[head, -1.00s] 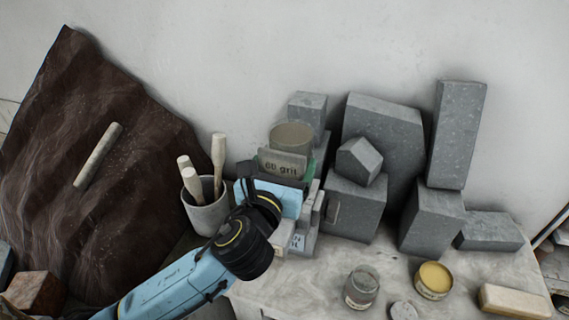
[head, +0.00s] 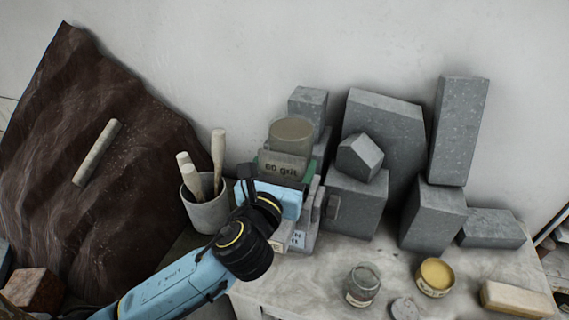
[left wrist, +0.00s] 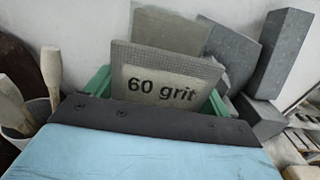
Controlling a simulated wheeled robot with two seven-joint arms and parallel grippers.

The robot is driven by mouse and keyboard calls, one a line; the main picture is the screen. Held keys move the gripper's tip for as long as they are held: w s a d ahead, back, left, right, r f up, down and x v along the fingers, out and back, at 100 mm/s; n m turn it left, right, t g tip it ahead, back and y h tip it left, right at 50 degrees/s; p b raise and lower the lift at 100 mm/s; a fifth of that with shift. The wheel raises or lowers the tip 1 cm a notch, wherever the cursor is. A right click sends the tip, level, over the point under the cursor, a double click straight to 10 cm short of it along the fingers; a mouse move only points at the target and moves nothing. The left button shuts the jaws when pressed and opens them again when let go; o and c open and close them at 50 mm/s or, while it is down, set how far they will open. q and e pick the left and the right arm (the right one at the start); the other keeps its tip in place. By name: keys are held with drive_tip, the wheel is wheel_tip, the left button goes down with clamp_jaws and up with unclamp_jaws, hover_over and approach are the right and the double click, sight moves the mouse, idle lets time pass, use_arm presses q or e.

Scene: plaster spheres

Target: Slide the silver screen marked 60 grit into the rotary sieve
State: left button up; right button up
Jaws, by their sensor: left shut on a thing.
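The 60 grit screen (left wrist: 165,82) is a grey meshed plate with dark lettering. It stands upright just beyond my left gripper in the left wrist view, and shows small in the head view (head: 283,165). Green parts (left wrist: 97,80) show on both sides of the screen's lower edge; I cannot tell how far in the screen sits. A grey cylinder (head: 292,134), seemingly the sieve's top, rises behind the screen. My right gripper is not in view.
A cup (head: 206,213) with wooden-handled tools stands left of the gripper. Grey blocks (head: 383,135) crowd the right side, close to the screen. A glass jar (head: 361,284), a yellow tin (head: 435,277) and a pale bar (head: 514,298) lie at the front right.

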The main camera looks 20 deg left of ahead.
use_arm(q)
drive_tip(key=shift+f+b, duration=0.85)
drive_tip(key=shift+f, duration=0.7)
drive_tip(key=o, duration=0.9)
drive_tip(key=shift+o, duration=0.2)
drive_tip(key=shift+r, duration=0.1)
wheel_tip(320, 180, up, 2)
drive_tip(key=p, duration=0.3)
drive_tip(key=shift+r, duration=0.95)
